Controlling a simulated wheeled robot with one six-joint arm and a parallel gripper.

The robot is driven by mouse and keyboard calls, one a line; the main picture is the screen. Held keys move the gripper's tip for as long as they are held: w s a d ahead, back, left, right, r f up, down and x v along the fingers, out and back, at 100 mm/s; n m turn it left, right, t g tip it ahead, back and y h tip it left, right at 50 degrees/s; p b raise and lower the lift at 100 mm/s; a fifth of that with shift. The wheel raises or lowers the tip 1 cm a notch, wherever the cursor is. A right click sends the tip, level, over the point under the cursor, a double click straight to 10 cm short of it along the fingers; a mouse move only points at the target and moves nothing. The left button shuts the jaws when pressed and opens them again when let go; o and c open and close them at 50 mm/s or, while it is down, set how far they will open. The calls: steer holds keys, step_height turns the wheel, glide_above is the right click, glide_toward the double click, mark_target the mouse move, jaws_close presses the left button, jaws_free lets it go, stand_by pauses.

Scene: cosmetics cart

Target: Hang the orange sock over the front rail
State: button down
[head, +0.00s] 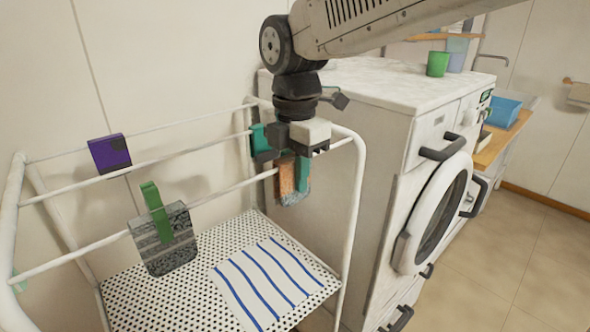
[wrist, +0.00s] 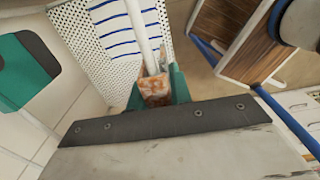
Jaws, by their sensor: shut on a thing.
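The orange sock (head: 286,175) hangs between the teal fingers of my gripper (head: 292,182), which is shut on it. Its lower end is greyish. The front rail (head: 95,247) is a white bar of the drying rack, and the sock is at its right end. In the wrist view the orange sock (wrist: 155,86) sits between the fingers, and a white rail (wrist: 141,32) runs right up to it. The sock appears to be at the rail, but I cannot tell whether it straddles it or bears on it.
A grey striped sock (head: 164,245) hangs on the front rail under a green clip (head: 155,208). A purple cloth (head: 110,154) hangs on the back rail. A blue-striped cloth (head: 268,280) lies on the perforated shelf (head: 165,300). A washing machine (head: 395,185) stands close at right.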

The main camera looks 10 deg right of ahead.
steer(key=c, duration=1.2)
jaws_free()
steer(key=shift+r, duration=0.1)
step_height(320, 180, up, 7)
steer(key=shift+d+r, duration=0.2)
steer(key=s+d+f+m, duration=0.4)
steer(key=s+d+m, duration=0.2)
steer(key=m, duration=0.2)
steer(key=s+d+f+m+t, duration=0.1)
steer(key=s+d+f+m, duration=0.2)
steer(key=s+d+m, duration=0.4)
steer(key=s+d+f+m, duration=0.4)
steer(key=s+d+m, duration=0.2)
steer(key=m, duration=0.3)
steer(key=shift+s+d+f+m, duration=0.35)
steer(key=shift+s+d+m, duration=0.05)
steer(key=shift+d, duration=0.05)
